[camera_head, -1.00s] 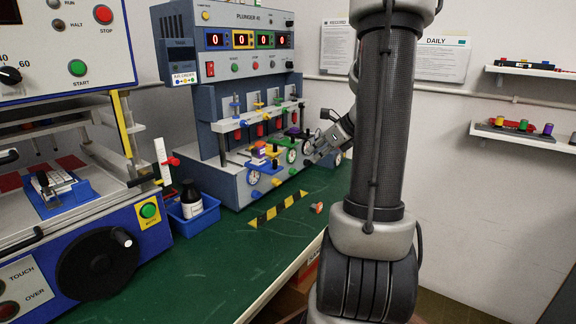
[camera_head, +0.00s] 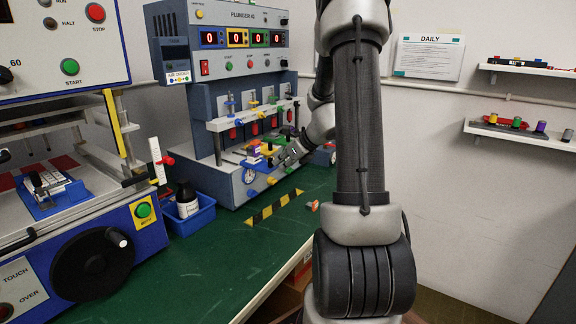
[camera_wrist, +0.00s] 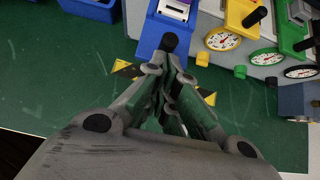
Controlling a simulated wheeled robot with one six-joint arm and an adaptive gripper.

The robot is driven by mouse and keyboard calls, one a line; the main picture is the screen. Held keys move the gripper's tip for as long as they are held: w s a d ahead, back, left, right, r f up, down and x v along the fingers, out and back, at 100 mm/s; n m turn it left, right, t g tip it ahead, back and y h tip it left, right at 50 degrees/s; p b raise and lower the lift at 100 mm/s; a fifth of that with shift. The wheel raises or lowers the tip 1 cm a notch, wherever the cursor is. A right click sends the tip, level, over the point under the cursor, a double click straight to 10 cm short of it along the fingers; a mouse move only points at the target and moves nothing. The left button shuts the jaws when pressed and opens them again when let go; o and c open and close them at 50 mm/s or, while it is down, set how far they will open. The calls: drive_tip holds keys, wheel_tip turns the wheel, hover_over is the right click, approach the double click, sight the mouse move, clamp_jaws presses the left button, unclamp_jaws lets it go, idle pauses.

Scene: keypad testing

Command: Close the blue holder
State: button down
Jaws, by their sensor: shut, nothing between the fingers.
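The blue holder (camera_wrist: 150,36) sticks out from the plunger machine's leftmost station at the top of the wrist view. A white and purple item (camera_wrist: 176,9) sits in it, and a black knob (camera_wrist: 169,42) is at its front end. My gripper (camera_wrist: 168,66) is shut and empty, with its fingertips right by that knob; I cannot tell whether they touch. In the head view the blue holder (camera_head: 252,164) is small, and my gripper (camera_head: 279,158) is in front of the machine, just right of it.
A yellow holder (camera_wrist: 236,14) and a green holder (camera_wrist: 290,36) stand to the right, with dial gauges (camera_wrist: 223,39) in front. A blue bin (camera_head: 190,216) with a dark bottle is left. Striped tape (camera_head: 273,208) marks the green bench, which is mostly clear in front.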

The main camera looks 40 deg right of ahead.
sight(258, 155)
drive_tip(key=shift+w, duration=0.1)
drive_tip(key=w+a, duration=0.1)
drive_tip(key=w, duration=0.2)
drive_tip(key=w+a, duration=0.1)
drive_tip(key=w, duration=0.2)
drive_tip(key=w+a, duration=0.1)
drive_tip(key=w, duration=0.2)
drive_tip(key=shift+w+a, duration=0.15)
drive_tip(key=shift+a, duration=0.1)
drive_tip(key=shift+w+r, duration=0.1)
drive_tip(key=shift+w, duration=0.15)
drive_tip(key=shift+a, duration=0.1)
